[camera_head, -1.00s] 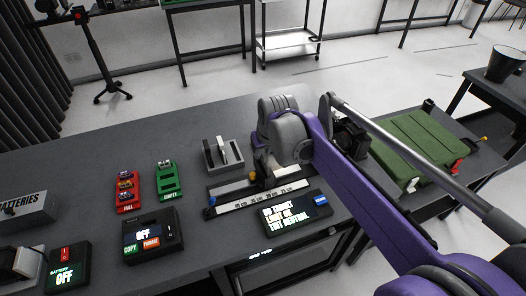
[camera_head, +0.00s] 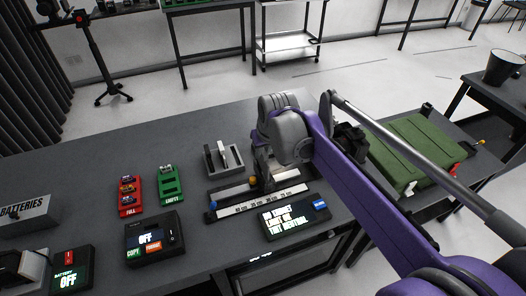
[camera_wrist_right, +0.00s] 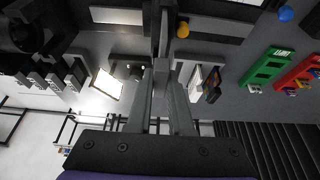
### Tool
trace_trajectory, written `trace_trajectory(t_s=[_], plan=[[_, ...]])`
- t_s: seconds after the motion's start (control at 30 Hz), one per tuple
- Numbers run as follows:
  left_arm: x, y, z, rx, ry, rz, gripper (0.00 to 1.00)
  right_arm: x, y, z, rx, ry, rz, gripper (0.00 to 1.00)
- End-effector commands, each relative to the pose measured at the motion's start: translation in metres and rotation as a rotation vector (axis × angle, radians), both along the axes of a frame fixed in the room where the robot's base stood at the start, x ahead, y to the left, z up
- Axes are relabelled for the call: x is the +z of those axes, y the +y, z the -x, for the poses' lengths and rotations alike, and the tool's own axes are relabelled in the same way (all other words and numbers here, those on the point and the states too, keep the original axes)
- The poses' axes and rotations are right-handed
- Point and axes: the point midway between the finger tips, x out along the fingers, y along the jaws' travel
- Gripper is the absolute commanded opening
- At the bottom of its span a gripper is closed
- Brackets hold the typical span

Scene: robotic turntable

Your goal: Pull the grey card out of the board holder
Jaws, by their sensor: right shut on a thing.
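The grey board holder (camera_head: 238,161) stands on the dark bench, left of my right gripper. A light card (camera_head: 222,152) and a darker grey card (camera_head: 208,156) stand upright in it. The holder's light and dark cards (camera_wrist_right: 205,82) also show in the right wrist view, right of my fingers and apart from them. My right gripper (camera_wrist_right: 161,72) is shut on a thin grey upright part (camera_wrist_right: 164,30) at the scale rail (camera_head: 262,200). In the head view the forearm and wrist hide most of that grip. My left gripper is in no view.
A yellow knob (camera_head: 252,180) and a blue knob (camera_head: 213,205) sit along the rail. A display box (camera_head: 297,217) lies in front. Red (camera_head: 130,196) and green (camera_head: 171,183) racks and a black control box (camera_head: 150,243) stand left. The bench behind the holder is clear.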

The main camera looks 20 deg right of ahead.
Motion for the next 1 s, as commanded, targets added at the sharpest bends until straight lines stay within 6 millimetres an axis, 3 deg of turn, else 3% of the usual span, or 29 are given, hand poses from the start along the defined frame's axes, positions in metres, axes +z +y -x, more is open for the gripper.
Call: trace_trajectory(t_s=[0.63, 1.0], plan=[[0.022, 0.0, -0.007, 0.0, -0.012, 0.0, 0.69, 0.027, 0.0, 0.0, 0.0, -0.001, 0.0, 0.0], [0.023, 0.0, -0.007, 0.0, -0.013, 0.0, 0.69, 0.028, 0.0, 0.0, -0.001, 0.0, 0.0, 0.0]])
